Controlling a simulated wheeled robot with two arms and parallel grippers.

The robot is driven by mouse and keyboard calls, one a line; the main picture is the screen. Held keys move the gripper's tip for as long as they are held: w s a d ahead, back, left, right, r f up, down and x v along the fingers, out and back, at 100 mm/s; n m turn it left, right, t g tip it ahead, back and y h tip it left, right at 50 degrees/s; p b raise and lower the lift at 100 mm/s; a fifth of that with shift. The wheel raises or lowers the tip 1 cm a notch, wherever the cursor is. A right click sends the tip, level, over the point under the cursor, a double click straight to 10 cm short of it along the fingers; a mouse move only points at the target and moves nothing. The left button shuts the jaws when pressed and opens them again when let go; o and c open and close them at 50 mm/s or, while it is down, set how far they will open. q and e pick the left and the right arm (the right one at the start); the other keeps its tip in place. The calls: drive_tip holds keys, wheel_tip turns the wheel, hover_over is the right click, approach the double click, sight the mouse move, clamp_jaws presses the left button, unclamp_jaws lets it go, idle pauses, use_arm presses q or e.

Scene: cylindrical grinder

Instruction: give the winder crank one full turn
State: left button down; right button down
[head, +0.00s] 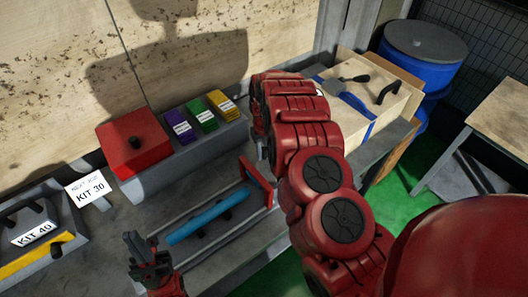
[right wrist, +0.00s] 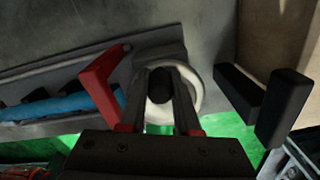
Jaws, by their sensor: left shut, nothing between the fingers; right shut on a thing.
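The black knob (right wrist: 160,82) of the winder crank sits in front of a pale round disc (right wrist: 188,99) in the right wrist view. My right gripper (right wrist: 160,78) is shut on this knob, one dark finger on each side. In the head view my right arm hides the crank and the right gripper. A blue roll (head: 208,215) lies in the bench frame, beside a red upright bracket (head: 256,183). The roll (right wrist: 52,105) and bracket (right wrist: 101,88) also show left of the knob in the right wrist view. My left gripper (head: 140,247) is shut and empty, at the roll's near left end.
A grey rack holds a red box (head: 134,144) and purple, green and yellow packs (head: 203,116) behind the roll. A KIT 30 card (head: 87,188) stands at left. A wooden box (head: 372,100) and blue drum (head: 420,55) stand at right. Two black blocks (right wrist: 283,108) lie right of the disc.

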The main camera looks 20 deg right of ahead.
drive_tip(key=c, duration=0.6)
unclamp_jaws()
wheel_tip(320, 180, up, 12)
drive_tip(key=p, duration=0.9)
drive_tip(key=shift+r+b, duration=0.9)
drive_tip(key=shift+r, duration=1.8)
